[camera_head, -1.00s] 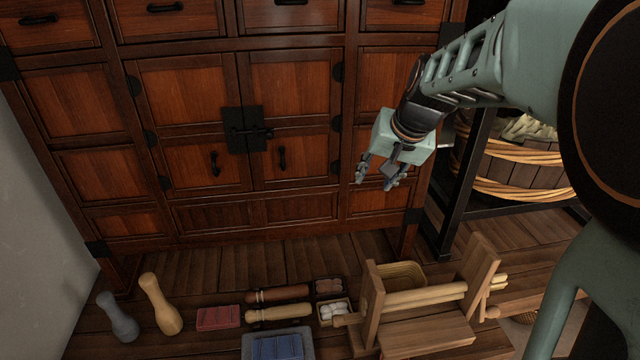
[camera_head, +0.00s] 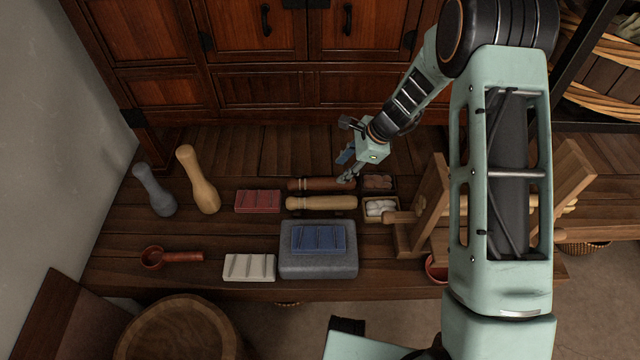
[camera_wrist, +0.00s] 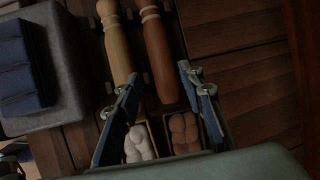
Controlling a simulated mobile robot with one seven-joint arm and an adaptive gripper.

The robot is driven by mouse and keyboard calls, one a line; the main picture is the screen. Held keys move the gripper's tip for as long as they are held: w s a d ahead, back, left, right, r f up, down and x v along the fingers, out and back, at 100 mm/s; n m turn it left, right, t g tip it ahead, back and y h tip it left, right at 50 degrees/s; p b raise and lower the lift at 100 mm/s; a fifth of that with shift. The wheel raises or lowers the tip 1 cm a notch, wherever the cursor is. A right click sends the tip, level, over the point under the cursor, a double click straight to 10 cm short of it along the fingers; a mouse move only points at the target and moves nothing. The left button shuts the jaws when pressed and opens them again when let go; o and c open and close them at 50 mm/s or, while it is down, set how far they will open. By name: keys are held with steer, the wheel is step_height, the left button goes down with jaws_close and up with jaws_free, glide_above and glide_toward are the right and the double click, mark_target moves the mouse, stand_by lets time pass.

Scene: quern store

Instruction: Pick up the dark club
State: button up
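A dark reddish-brown club (camera_head: 312,184) with pale rings near one end lies on the wooden boards, just behind a light wooden club (camera_head: 322,203). In the wrist view the dark club (camera_wrist: 160,55) runs away from me beside the light club (camera_wrist: 117,45). My gripper (camera_head: 346,167) is above the right end of the dark club in the head view. Its fingers are spread, and in the wrist view my gripper (camera_wrist: 158,74) has the club's near end between its fingertips. No firm contact shows; the exact height is hard to tell.
Small boxes of white (camera_head: 380,207) and brown lumps (camera_head: 378,182) sit right of the clubs. A grey block (camera_head: 318,270) bears a blue slab; a red slab (camera_head: 258,201) is left. A wooden frame (camera_head: 432,205) is right.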

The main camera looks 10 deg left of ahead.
mark_target(331, 180)
steer(key=b+x, duration=0.3)
steer(key=x, duration=0.7)
steer(key=shift+w+d, duration=0.1)
steer(key=shift+w, duration=0.05)
steer(key=shift+c, duration=0.4)
steer(key=c, duration=0.9)
steer(key=shift+o, duration=0.2)
steer(key=shift+r, duration=0.15)
